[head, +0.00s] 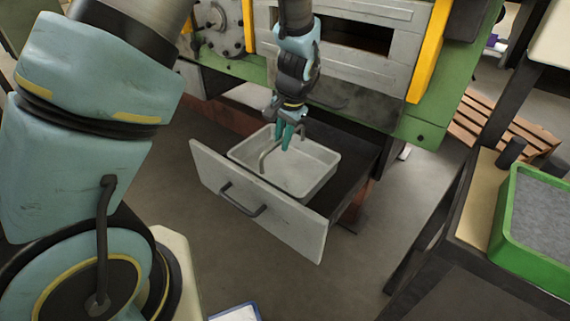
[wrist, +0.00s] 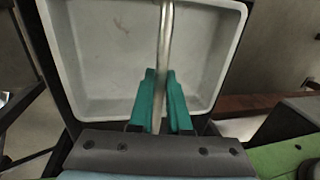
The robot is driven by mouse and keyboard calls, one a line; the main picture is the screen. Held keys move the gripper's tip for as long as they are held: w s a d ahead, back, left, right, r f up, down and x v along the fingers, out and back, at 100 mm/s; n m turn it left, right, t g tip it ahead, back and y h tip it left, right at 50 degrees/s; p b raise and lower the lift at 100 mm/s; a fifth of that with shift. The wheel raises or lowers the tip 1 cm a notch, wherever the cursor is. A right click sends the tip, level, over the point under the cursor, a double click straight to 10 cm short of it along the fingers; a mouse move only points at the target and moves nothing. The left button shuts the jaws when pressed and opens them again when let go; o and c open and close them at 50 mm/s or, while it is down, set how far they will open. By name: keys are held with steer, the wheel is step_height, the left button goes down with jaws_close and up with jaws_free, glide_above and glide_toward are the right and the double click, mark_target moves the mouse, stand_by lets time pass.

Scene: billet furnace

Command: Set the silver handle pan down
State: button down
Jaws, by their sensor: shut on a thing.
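The silver handle pan (head: 313,174) is a pale grey rectangular pan with a metal bar handle arching over it. It sits in or just above the open drawer (head: 250,205) under the furnace; I cannot tell whether it touches the drawer floor. My gripper (head: 286,140) is shut on the handle, with its teal fingers pointing down over the pan. In the wrist view the pan (wrist: 105,55) looks empty, and the handle (wrist: 165,40) runs between the fingers (wrist: 160,100).
The furnace (head: 370,65) stands behind the drawer. On the right, a green tray (head: 508,240) with grey contents stands on a bench (head: 475,215). A wooden pallet (head: 490,125) lies farther back. The floor (head: 370,255) between drawer and bench is clear.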

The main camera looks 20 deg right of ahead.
glide_above(280, 168)
steer(key=shift+s+d+f+p, duration=0.1)
steer(key=shift+s+f, duration=0.05)
steer(key=shift+f, duration=0.8)
steer(key=shift+s+d+f+p, duration=0.1)
steer(key=shift+s+f, duration=0.05)
steer(key=shift+f, duration=0.85)
steer(key=shift+s+f+p, duration=0.1)
steer(key=shift+s+f, duration=0.05)
steer(key=shift+f, duration=0.8)
steer(key=shift+f, duration=0.15)
steer(key=c, duration=0.9)
jaws_free()
steer(key=shift+o, duration=0.2)
step_height(280, 168, up, 12)
steer(key=s+d+b, duration=0.1)
steer(key=s+b, duration=0.1)
steer(key=w+a+r+n, duration=0.2)
steer(key=a, duration=0.5)
steer(key=w+a+r+n, duration=0.1)
steer(key=a+n, duration=0.2)
steer(key=a, duration=0.5)
steer(key=s+a+r+n, duration=0.1)
steer(key=s+a+n, duration=0.1)
steer(key=a, duration=0.6)
steer(key=s+a+r+n+h, duration=0.1)
steer(key=s+a+n, duration=0.2)
steer(key=a, duration=0.5)
steer(key=shift+r+n, duration=0.35)
steer(key=shift+n, duration=0.15)
